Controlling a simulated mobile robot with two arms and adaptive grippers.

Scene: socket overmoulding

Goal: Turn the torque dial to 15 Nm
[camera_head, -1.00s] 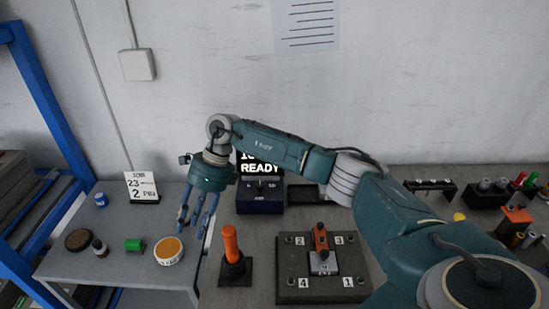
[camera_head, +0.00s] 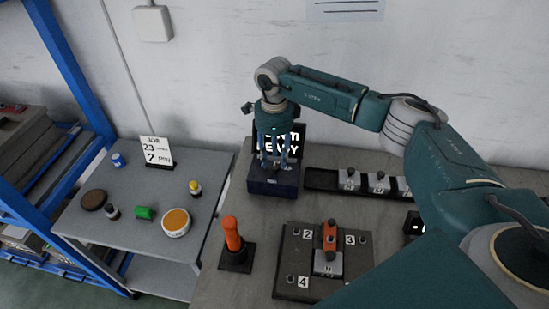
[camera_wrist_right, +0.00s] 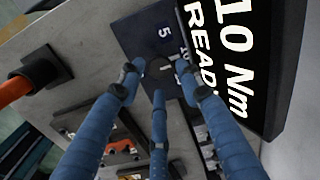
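The torque controller is a dark blue box (camera_head: 270,187) with a black display (camera_head: 297,150) at the back of the bench. In the right wrist view its display (camera_wrist_right: 232,55) reads "10 Nm READY", and the labels 5 and 10 show on its panel. The dark round dial (camera_wrist_right: 159,65) with a light mark sits on that panel, between the fingertips. My right gripper (camera_head: 272,160), with three blue fingers, is over the panel, in front of the display. Its fingers (camera_wrist_right: 158,82) are spread around the dial; I cannot tell whether they touch it. My left gripper is out of view.
An orange-handled tool (camera_head: 232,236) stands in a dark holder in front of the controller. A dark fixture plate (camera_head: 294,253) with an orange clamp lies to its right. A tray of metal blocks (camera_head: 325,182) is right of the controller. A grey side table (camera_head: 128,212) holds small containers.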

